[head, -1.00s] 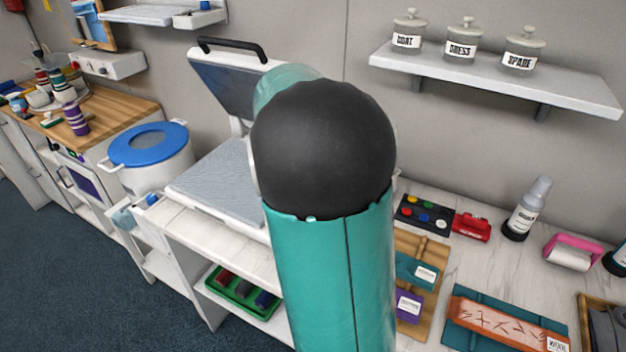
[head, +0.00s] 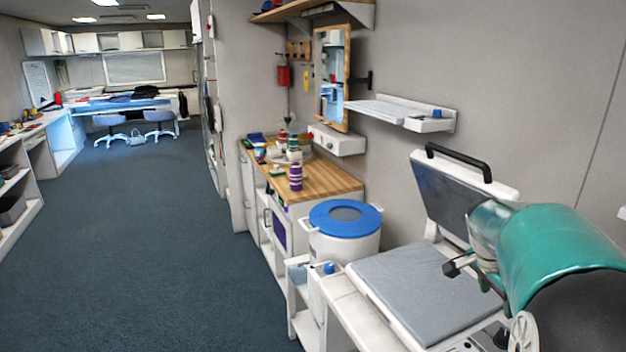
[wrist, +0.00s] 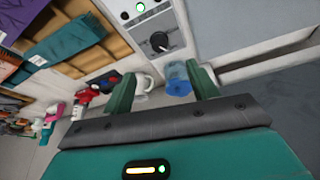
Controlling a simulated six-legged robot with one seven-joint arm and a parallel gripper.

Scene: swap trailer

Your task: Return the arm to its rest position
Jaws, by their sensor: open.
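My teal arm (head: 560,245) reaches in from the right edge of the head view, beside and partly in front of the heat press (head: 425,290). The press lid is raised. In the wrist view my gripper (wrist: 163,72) is open, its two green fingers spread apart. I see nothing held between them. A white mug (wrist: 143,86) and a clear blue object (wrist: 178,80) show beyond the fingers; I cannot tell how far off they are.
A white bin with a blue lid (head: 345,220) stands left of the press. A wooden-topped counter (head: 320,186) with cups is behind it. A white wall shelf (head: 390,110) hangs above. The blue carpet (head: 150,240) is clear along the aisle on the left.

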